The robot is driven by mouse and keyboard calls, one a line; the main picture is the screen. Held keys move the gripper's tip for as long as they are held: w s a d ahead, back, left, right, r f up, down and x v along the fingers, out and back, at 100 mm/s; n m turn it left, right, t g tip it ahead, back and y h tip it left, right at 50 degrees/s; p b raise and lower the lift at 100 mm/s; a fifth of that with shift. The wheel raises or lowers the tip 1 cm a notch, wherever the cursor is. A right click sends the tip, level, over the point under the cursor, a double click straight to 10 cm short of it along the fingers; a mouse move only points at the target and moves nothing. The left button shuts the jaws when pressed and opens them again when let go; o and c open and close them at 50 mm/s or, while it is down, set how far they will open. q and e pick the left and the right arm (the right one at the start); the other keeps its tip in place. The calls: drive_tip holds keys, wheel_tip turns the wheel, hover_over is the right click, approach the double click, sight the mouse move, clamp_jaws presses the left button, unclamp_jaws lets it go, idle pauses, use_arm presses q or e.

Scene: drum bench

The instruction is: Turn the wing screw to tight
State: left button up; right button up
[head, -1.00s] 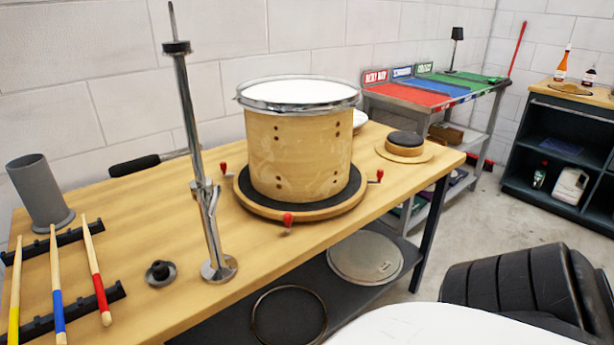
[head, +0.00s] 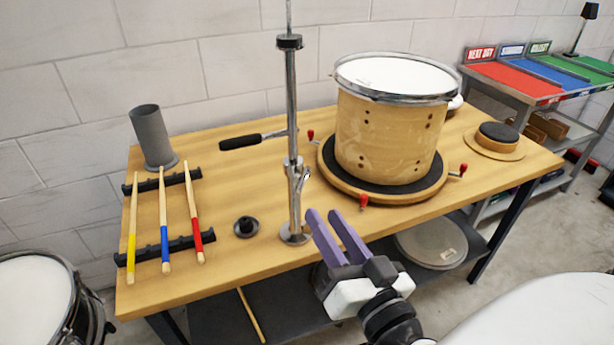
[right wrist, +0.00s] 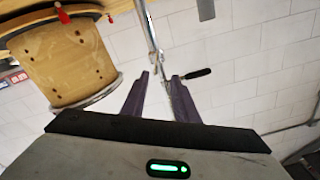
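A chrome stand (head: 292,120) rises from a round base on the wooden bench. A small chrome wing screw (head: 303,176) sits on the stand's lower clamp; its exact angle is too small to read. The stand also shows upside down in the right wrist view (right wrist: 150,32), beyond my fingertips. My right gripper (head: 325,214) has purple fingers, spread apart with nothing between them. In the head view it is in front of the stand, just right of its base and below the wing screw. My left gripper is not in view.
A wooden drum (head: 385,140) sits on a round turntable (head: 350,187) with red-handled clamps, right of the stand. Drumsticks (head: 163,215) rest on black racks at left, near a grey cup (head: 151,136). A black knob (head: 246,227) lies left of the base.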

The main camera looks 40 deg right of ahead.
sight(305, 185)
drive_tip(key=x, duration=0.7)
drive_tip(key=p+x, duration=0.1)
drive_tip(key=x, duration=0.2)
drive_tip(key=shift+d+f, duration=0.2)
drive_tip(key=shift+d, duration=0.15)
drive_tip(key=shift+c, duration=0.2)
clamp_jaws()
